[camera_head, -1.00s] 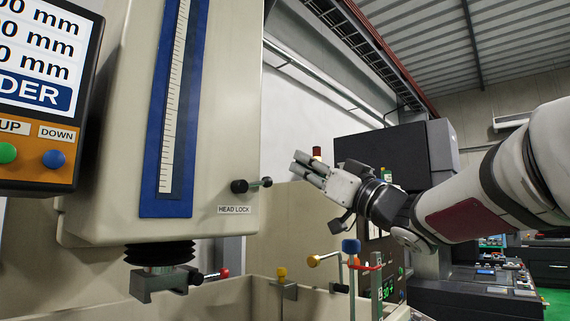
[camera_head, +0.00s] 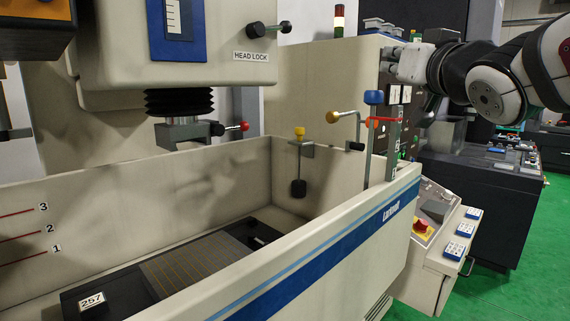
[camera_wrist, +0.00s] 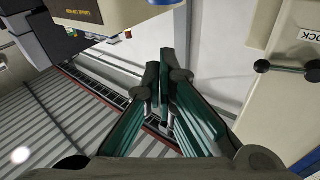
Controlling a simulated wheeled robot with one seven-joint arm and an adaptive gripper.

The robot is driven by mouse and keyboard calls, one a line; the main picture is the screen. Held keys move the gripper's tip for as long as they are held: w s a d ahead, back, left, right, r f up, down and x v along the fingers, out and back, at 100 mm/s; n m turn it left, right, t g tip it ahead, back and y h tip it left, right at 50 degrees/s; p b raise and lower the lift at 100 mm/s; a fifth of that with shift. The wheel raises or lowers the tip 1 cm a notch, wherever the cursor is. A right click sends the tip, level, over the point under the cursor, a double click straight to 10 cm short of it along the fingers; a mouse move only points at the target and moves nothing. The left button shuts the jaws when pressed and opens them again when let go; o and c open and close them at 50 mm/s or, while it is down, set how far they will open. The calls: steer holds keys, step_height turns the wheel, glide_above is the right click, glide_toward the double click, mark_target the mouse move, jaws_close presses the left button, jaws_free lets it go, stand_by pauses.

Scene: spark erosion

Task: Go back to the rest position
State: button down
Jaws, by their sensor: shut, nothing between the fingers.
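My gripper (camera_wrist: 162,95) shows in the wrist view with its two dark fingers close together and nothing between them. In that view it is in the air, with the machine's cream head at the right. In the head view my arm enters at the upper right, and its end is beside the cream cabinet behind the work tank; the fingertips are hard to make out there. The head lock lever (camera_head: 268,29) is on the machine head (camera_head: 200,70) and also shows in the wrist view (camera_wrist: 285,68).
The work tank (camera_head: 325,235) stands open, with a slotted plate (camera_head: 195,265) inside. A control panel (camera_head: 432,225) juts out at right. Green floor (camera_head: 520,250) is clear at far right.

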steer(key=s+f+g+h, duration=0.1)
steer(key=s+f+g, duration=0.6)
steer(key=s+f, duration=0.6)
steer(key=s+f+g+h, duration=0.1)
steer(key=s+f+g, duration=0.5)
steer(key=s+f, duration=0.7)
step_height(320, 180, down, 5)
steer(key=shift+s+r+g, duration=0.15)
steer(key=shift+s+g, duration=0.05)
steer(key=shift+g, duration=0.2)
